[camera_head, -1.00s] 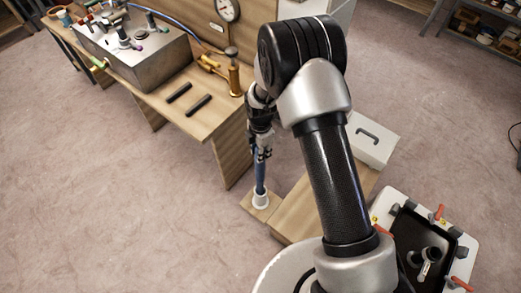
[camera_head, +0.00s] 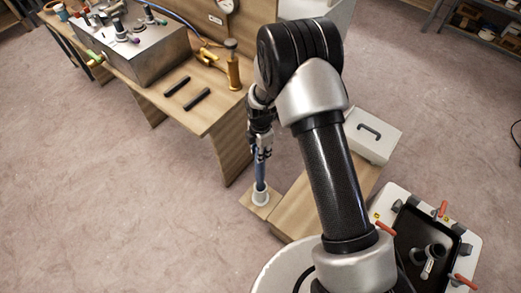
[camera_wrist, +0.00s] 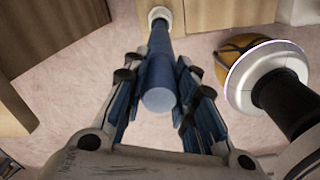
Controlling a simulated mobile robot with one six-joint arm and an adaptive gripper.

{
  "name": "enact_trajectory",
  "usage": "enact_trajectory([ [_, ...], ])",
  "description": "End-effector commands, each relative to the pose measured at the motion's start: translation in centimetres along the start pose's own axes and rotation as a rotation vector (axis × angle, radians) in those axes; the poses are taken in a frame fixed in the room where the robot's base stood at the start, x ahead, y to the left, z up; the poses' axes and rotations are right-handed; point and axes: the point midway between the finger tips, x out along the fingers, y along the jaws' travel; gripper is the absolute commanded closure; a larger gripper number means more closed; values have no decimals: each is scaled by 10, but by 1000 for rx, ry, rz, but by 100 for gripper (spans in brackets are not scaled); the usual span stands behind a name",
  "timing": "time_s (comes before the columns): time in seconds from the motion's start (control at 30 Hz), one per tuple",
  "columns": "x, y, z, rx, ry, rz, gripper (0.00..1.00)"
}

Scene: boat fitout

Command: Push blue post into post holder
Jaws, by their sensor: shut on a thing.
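The blue post (camera_head: 261,171) stands upright in the head view, with its lower end at the white post holder (camera_head: 260,194). My gripper (camera_head: 263,153) is shut on the upper part of the post. In the wrist view the round top of the blue post (camera_wrist: 159,99) faces the camera between the fingers of my gripper (camera_wrist: 160,95). The white ring of the post holder (camera_wrist: 159,14) shows at the far end of the post. How deep the post sits in the holder cannot be told.
The holder is on a small wooden base beside a low wooden platform (camera_head: 297,210) with a white case (camera_head: 371,138). A wooden workbench (camera_head: 215,110) with two black bars and a metal box (camera_head: 140,50) stands to the left. The floor in front is clear.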

Motion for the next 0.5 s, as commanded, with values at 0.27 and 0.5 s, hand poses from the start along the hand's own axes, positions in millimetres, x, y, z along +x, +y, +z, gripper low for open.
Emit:
enact_trajectory([
  [0.27,11,1,0,0,0,2,100],
  [0.5,20,1,0,0,0,2,100],
])
